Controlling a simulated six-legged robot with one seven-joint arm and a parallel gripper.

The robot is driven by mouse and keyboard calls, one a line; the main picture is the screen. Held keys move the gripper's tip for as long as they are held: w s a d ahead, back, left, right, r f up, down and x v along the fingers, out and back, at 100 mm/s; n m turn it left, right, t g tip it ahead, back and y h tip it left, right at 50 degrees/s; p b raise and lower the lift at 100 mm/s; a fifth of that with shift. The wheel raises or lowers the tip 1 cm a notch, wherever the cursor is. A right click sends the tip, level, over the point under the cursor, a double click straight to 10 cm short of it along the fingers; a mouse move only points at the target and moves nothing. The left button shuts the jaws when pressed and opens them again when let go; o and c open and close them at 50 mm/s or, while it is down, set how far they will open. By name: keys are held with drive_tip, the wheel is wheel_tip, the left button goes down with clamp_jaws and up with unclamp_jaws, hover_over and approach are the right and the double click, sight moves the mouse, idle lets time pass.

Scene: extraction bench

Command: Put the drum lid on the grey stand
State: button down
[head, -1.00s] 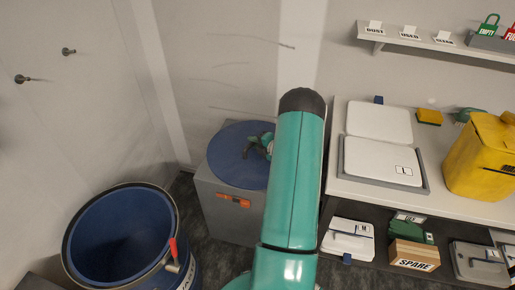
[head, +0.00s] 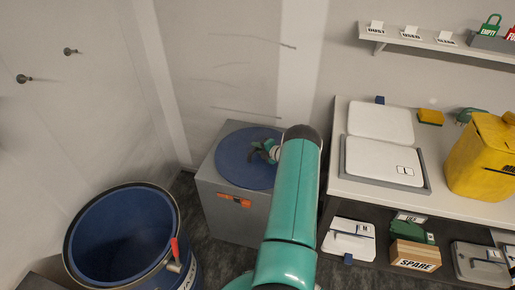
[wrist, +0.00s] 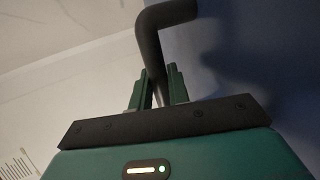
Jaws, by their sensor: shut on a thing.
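The drum lid (head: 237,160) is a round blue disc. It lies over the top of the grey stand (head: 222,207), a box with an orange label on its front. In the wrist view, my gripper (wrist: 160,85) is shut on the dark bent handle (wrist: 150,45) of the lid, and the lid's blue face (wrist: 260,60) fills the right side. My gripper also shows in the head view (head: 264,151), at the right part of the lid. My arm hides the lid's right edge, so I cannot tell whether the lid touches the stand all round.
An open blue drum (head: 120,235) with a red-handled clamp stands at the front left. A shelf below holds a SPARE box (head: 415,256).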

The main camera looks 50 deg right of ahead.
drive_tip(key=shift+w+r, duration=0.1)
drive_tip(key=c, duration=1.8)
unclamp_jaws()
drive_tip(key=shift+f, duration=0.2)
drive_tip(key=o, duration=0.5)
drive_tip(key=shift+c, duration=0.2)
drive_tip(key=shift+r, duration=0.15)
